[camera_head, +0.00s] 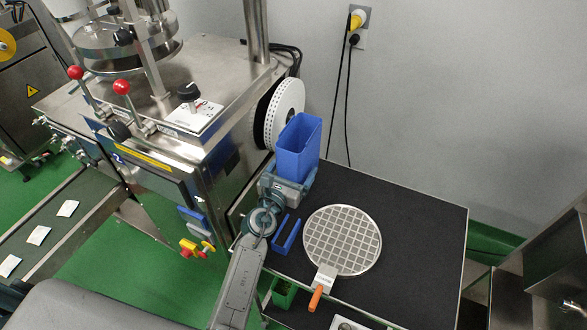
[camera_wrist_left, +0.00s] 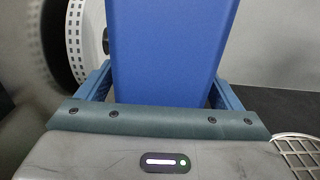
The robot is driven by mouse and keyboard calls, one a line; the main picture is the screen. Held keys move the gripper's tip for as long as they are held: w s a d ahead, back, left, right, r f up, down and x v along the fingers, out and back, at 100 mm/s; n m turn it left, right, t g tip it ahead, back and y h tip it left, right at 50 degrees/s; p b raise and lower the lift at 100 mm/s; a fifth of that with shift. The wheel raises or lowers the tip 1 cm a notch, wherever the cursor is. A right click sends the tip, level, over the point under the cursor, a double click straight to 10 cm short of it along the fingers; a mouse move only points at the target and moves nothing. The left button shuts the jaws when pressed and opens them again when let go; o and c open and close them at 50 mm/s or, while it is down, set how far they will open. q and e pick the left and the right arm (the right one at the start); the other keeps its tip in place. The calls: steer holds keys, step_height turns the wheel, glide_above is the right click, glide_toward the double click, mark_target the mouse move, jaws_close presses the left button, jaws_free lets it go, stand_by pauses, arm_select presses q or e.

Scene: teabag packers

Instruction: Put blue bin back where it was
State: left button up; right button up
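The blue bin (camera_head: 298,148) is a tall, open-topped container, upright at the back left of the black table top, beside the machine. My left gripper (camera_head: 291,176) reaches it from the front, with a finger on each side of its lower part. In the left wrist view, the bin (camera_wrist_left: 168,55) fills the space between the fingers of the left gripper (camera_wrist_left: 163,90), which appear to press on its sides. The bin's base is hidden, so I cannot tell whether it touches the table. My right gripper is not in view.
A small blue bracket (camera_head: 287,236) lies on the black table (camera_head: 420,225) in front of the bin. A round mesh sieve (camera_head: 342,240) with an orange handle is right of it. A white perforated reel (camera_head: 285,112) on the steel machine (camera_head: 225,75) is close behind-left. The table's right side is clear.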

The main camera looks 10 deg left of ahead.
arm_select(q)
steer(key=shift+r, duration=0.15)
steer(key=s, duration=0.3)
steer(key=s+a+b, duration=0.1)
steer(key=s, duration=0.3)
steer(key=s+a, duration=0.1)
steer(key=s, duration=0.3)
steer(key=shift+b, duration=0.4)
steer(key=shift+s+a, duration=0.15)
steer(key=shift+s, duration=0.3)
